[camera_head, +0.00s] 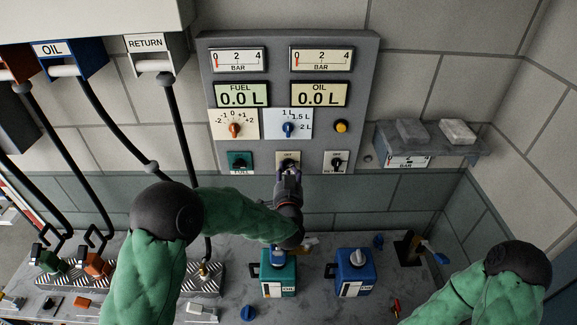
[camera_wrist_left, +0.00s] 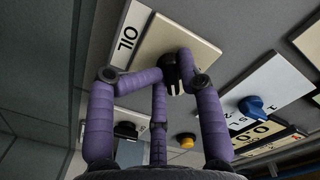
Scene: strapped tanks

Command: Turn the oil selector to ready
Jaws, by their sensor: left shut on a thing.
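The oil selector is a black knob on a cream plate (camera_head: 280,156) in the bottom row of the grey panel, middle position. In the left wrist view its plate (camera_wrist_left: 195,38) carries a white OIL strip, and the black knob (camera_wrist_left: 173,78) sits between my fingertips. My left gripper (camera_head: 288,169), also in the left wrist view (camera_wrist_left: 170,82), has purple fingers shut on the knob. The fingers and wrist hide most of the plate's markings and the knob's pointer. My right arm shows at bottom right, its gripper outside the view.
A FUEL selector (camera_head: 240,161) is left of the oil one, a RETURN selector (camera_head: 337,162) right. Above are an orange dial (camera_head: 235,130), a blue dial (camera_head: 289,129) and a yellow button (camera_head: 341,126). Teal (camera_head: 280,280) and blue (camera_head: 355,275) cans stand on the bench below.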

